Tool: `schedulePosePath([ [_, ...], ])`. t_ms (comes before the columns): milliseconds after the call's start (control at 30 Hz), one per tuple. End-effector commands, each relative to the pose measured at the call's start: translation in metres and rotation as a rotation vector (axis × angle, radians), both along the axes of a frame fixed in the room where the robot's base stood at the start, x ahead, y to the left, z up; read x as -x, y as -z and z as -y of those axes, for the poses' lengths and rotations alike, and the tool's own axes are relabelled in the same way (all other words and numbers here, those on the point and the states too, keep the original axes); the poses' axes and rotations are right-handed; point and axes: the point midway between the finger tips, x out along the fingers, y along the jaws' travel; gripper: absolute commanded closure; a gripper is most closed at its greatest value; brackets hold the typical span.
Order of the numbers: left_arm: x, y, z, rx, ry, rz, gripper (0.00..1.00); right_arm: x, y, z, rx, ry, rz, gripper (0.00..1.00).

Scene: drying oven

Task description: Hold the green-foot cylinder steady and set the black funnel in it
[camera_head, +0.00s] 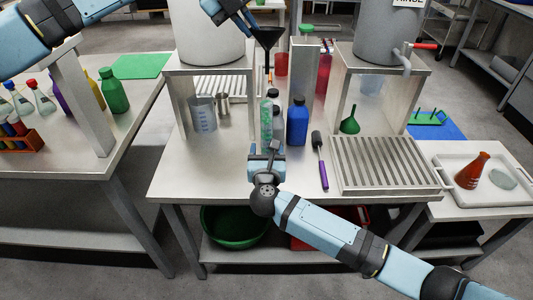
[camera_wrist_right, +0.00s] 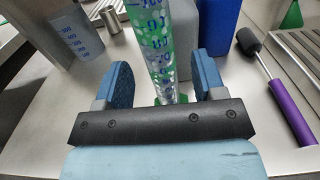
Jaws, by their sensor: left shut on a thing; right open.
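The clear graduated cylinder (camera_wrist_right: 158,45) stands upright in the right wrist view, with blue and green markings and part of its green foot (camera_wrist_right: 172,98) showing. In the head view the cylinder (camera_head: 266,122) is crowded by dark-capped bottles. My right gripper (camera_wrist_right: 160,82) is open, its two blue fingers on either side of the cylinder with gaps visible. It also shows low in front of the cylinder in the head view (camera_head: 266,150). My left gripper (camera_head: 248,22) is shut on the black funnel (camera_head: 268,40), holding it high above and behind the cylinder, stem down.
A blue bottle (camera_head: 297,124) stands close right of the cylinder, and a purple-handled brush (camera_head: 322,168) lies further right. A green funnel (camera_head: 350,125) and drain rack (camera_head: 385,163) are right. The front-left tabletop is clear.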

Motion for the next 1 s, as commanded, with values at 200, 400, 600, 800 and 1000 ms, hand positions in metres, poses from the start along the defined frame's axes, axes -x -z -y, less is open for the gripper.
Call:
schedulePosePath([
  [200,0.000,0.000,0.000,0.000,0.000,0.000,1.00,-0.026,0.000,0.000,0.001,-0.001,0.001,0.36],
  [400,0.000,0.000,0.000,0.000,0.000,0.000,1.00,-0.032,0.000,0.000,0.000,0.000,-0.001,0.36],
  [600,0.000,0.000,0.000,0.000,0.000,0.000,1.00,-0.032,0.000,0.000,-0.001,0.000,-0.001,0.36],
  [800,0.000,0.000,0.000,0.000,0.000,0.000,1.00,-0.032,0.000,0.000,-0.001,0.000,0.000,0.82],
  [1000,0.000,0.000,0.000,0.000,0.000,0.000,1.00,-0.032,0.000,0.000,-0.001,0.000,0.000,0.94],
])
